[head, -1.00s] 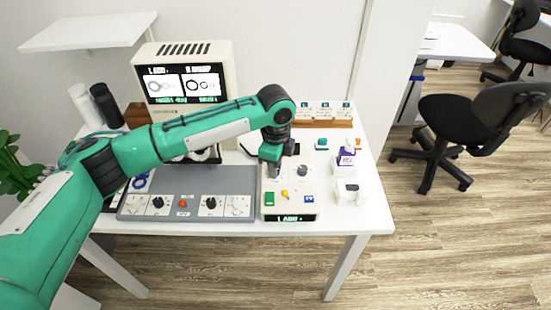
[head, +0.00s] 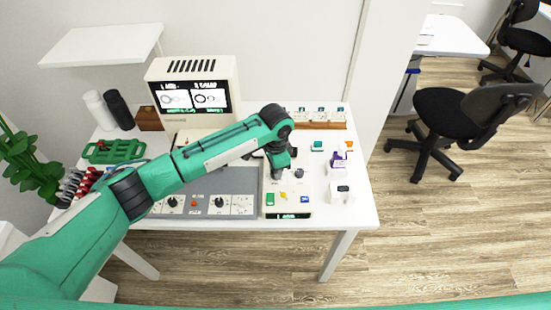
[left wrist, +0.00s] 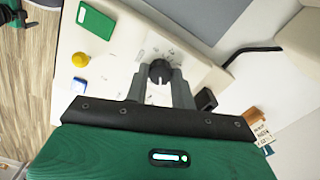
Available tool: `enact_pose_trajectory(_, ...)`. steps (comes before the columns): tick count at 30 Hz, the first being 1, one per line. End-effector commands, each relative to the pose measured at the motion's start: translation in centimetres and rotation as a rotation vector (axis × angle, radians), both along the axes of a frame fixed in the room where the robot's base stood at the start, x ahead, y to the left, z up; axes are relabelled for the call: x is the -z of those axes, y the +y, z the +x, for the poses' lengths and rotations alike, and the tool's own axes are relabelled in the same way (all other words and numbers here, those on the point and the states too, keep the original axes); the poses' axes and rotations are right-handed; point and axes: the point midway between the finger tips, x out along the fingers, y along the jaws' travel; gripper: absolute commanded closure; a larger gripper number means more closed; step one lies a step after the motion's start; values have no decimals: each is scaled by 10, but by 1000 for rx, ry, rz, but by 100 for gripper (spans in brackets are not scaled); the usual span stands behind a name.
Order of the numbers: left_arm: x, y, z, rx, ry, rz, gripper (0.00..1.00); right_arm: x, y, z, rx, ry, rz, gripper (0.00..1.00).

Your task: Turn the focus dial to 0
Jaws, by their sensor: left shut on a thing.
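My left gripper (head: 278,176) reaches down onto the left part of the cream control box (head: 286,206). In the left wrist view its two grey fingers (left wrist: 159,88) are shut on a dark round dial (left wrist: 158,69), one on each side. The dial has a pale pointer line on the side facing the gripper. Small marks on the box ring the dial, too small to read. In the head view the gripper hides this dial. A second dark knob (head: 299,173) stands to its right. My right gripper is out of view.
The box carries green (head: 270,199), yellow (head: 283,197) and blue (head: 304,199) buttons. A grey panel (head: 235,183) with knobs lies to its left. Behind stands a monitor (head: 195,92). Small bottles and blocks, including a purple one (head: 339,159), stand to the right.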

Motion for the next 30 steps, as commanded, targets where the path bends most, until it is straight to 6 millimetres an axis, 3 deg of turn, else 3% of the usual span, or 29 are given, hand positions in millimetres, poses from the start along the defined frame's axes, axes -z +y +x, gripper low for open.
enact_pose_trajectory(1, -8, -1, 0, -46, 1, -2, 98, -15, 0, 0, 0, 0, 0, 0)
enact_pose_trajectory(15, -7, 0, 1, -493, 0, -1, 98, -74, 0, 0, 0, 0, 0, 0)
enact_pose_trajectory(30, -4, 0, 2, -893, -1, 0, 98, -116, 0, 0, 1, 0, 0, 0)
